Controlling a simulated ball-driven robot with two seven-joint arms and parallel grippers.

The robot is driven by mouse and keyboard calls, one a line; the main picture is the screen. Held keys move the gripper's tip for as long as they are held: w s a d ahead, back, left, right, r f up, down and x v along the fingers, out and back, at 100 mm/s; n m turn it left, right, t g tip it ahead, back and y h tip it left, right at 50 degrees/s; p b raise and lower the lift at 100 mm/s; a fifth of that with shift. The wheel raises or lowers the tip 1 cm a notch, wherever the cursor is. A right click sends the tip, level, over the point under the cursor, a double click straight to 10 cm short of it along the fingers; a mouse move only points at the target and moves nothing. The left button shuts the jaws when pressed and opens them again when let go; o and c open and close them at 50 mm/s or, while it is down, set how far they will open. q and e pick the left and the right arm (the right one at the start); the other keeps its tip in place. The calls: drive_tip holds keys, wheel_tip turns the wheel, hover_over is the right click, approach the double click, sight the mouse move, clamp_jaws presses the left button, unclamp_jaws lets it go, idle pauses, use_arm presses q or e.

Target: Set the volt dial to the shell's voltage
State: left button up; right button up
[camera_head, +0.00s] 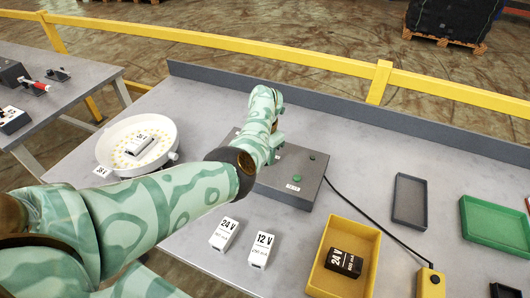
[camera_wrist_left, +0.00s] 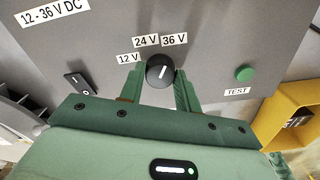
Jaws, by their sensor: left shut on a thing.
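The volt dial (camera_wrist_left: 160,71) is a round black knob on a grey control box (camera_head: 296,183). Labels 12 V (camera_wrist_left: 128,57), 24 V (camera_wrist_left: 145,41) and 36 V (camera_wrist_left: 174,40) sit around it. Its white pointer mark points up and slightly right, toward the 36 V side; I cannot tell its exact setting. My left gripper (camera_wrist_left: 160,92) is shut on the dial, one finger on each side. In the head view my arm hides the dial. The white round shell (camera_head: 170,126) stands at left; its small voltage tag (camera_head: 103,171) is too small to read surely. My right gripper is not in view.
A black rocker switch (camera_wrist_left: 80,83) and a green TEST button (camera_wrist_left: 244,74) flank the dial. White 24 V (camera_head: 224,234) and 12 V (camera_head: 262,249) blocks lie in front. A yellow tray (camera_head: 318,277) holds a black 24 V block (camera_head: 343,263). Grey and green trays stand right.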

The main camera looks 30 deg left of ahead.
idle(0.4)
use_arm(q)
drive_tip(key=o, duration=1)
drive_tip(key=shift+r, duration=0.1)
wheel_tip(320, 180, up, 16)
drive_tip(key=p, duration=0.5)
drive_tip(key=shift+p, duration=0.4)
